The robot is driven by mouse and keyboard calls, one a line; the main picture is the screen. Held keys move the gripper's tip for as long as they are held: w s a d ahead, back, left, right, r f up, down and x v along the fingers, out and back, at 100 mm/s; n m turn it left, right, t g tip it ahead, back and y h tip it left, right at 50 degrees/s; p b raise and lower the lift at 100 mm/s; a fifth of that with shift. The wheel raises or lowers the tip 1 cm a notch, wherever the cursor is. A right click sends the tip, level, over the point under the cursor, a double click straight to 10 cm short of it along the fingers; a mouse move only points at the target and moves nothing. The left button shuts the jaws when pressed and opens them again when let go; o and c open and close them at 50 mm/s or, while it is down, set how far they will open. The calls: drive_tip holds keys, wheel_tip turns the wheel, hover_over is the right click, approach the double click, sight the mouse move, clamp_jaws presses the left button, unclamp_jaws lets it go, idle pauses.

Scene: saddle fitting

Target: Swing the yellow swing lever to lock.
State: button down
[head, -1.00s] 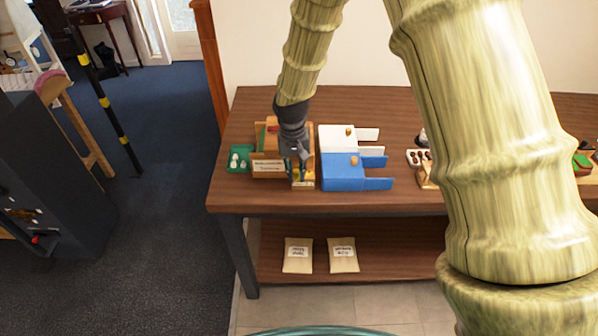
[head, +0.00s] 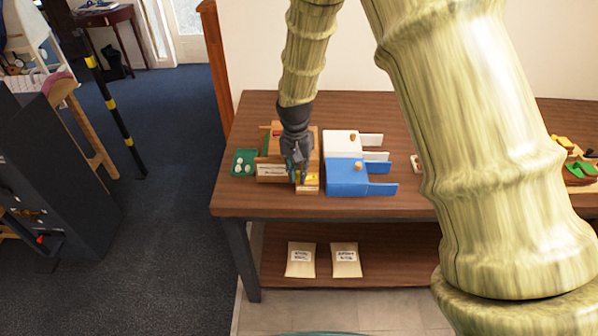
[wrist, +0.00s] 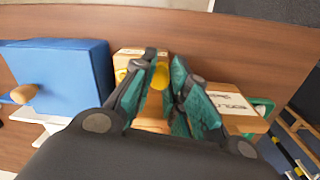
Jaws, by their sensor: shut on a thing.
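The yellow swing lever (head: 311,180) shows at the front of a wooden fixture (head: 308,189) on the table. In the wrist view the yellow lever (wrist: 160,76) lies between the dark green fingers. My gripper (head: 298,178) points down at the fixture, and its fingers (wrist: 163,85) are shut on the lever. The fingers hide part of the lever and of the fixture, so the lever's exact angle cannot be told.
A labelled wooden box (head: 271,172) stands just left of the gripper. A green tray with white pieces (head: 244,162) is at the far left. Blue (head: 346,178) and white (head: 340,143) boxes with wooden knobs stand close on the right.

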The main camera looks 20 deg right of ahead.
sight(297, 173)
drive_tip(key=c, duration=1.3)
unclamp_jaws()
drive_tip(key=shift+c, duration=0.2)
wheel_tip(297, 173, up, 12)
drive_tip(key=shift+w+a, duration=0.15)
drive_tip(key=shift+a, duration=0.05)
drive_tip(key=shift+f, duration=0.1)
